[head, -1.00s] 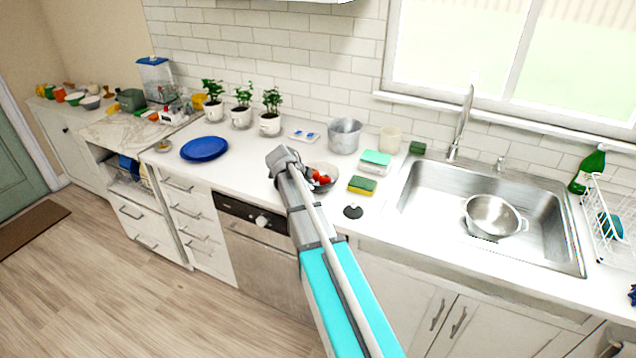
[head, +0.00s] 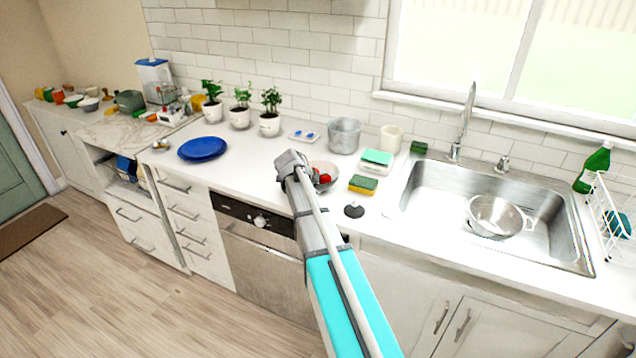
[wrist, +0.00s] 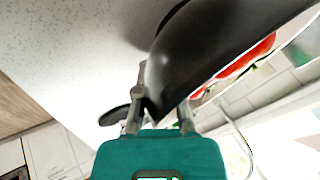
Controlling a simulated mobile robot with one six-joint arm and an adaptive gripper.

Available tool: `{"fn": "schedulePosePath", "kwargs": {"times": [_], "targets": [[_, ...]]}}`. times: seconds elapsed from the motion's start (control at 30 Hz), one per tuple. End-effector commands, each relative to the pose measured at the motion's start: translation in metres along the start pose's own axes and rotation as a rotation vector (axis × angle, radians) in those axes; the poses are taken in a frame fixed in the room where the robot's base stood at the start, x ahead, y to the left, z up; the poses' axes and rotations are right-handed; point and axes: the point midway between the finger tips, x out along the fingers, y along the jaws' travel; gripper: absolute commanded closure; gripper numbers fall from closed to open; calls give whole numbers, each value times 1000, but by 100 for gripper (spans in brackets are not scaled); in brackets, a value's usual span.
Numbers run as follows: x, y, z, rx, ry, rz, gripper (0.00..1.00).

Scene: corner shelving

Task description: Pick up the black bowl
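The black bowl (wrist: 200,50) fills the upper middle of the wrist view, its dark outer wall close to the camera. Red items (wrist: 245,60) show beyond its rim. In the head view the bowl (head: 323,166) stands on the counter, partly hidden behind my arm, with the red items inside. My gripper (wrist: 162,100) has its two fingers spread, with the near edge of the bowl between or just in front of them. Whether the fingers touch it I cannot tell. In the head view my gripper's end (head: 291,163) is at the bowl's left side; its fingertips are hidden.
A yellow-green sponge (head: 362,184) and a black round stopper (head: 354,210) lie right of the bowl. A metal pot (head: 345,136) stands behind it. The sink (head: 430,195) is farther right. Counter left of the bowl, toward the blue plate (head: 203,148), is clear.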

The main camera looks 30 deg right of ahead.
Motion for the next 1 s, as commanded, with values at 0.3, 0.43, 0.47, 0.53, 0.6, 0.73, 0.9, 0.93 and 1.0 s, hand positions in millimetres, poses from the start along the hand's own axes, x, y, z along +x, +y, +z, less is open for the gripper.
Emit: {"fn": "schedulePosePath", "kwargs": {"times": [0.3,0.43,0.47,0.53,0.6,0.73,0.9,0.93,1.0], "targets": [[0,0,0,0,0,0,87],[0,0,0,0,0,0,96],[0,0,0,0,0,0,100],[0,0,0,0,0,0,100],[0,0,0,0,0,1,100],[0,0,0,0,0,1,100],[0,0,0,0,0,0,100],[0,0,0,0,0,0,100],[0,0,0,0,0,0,100]]}}
